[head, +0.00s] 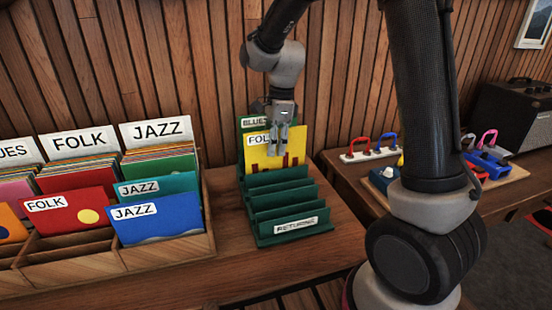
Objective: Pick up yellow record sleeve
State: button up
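The yellow record sleeve (266,155), with a white label starting "FOL" and dark red shapes low on its face, stands upright in the green returns rack (294,229), toward the back. My gripper (279,145) points down at the sleeve's upper right part, and its fingers overlap the sleeve and part of its label. The fingers look close together, but I cannot tell whether they are shut on the sleeve. A green sleeve labelled "BLUES" (252,123) stands just behind the yellow one, partly hidden by my gripper.
The front rack slots are empty. A wooden record bin (183,252) with FOLK and JAZZ sections stands to the left. My arm covers part of the right side. Beyond it are a table with colourful clamp-like items (387,142) and a black amplifier (512,118). A wooden wall stands close behind.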

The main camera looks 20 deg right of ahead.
grip_shut()
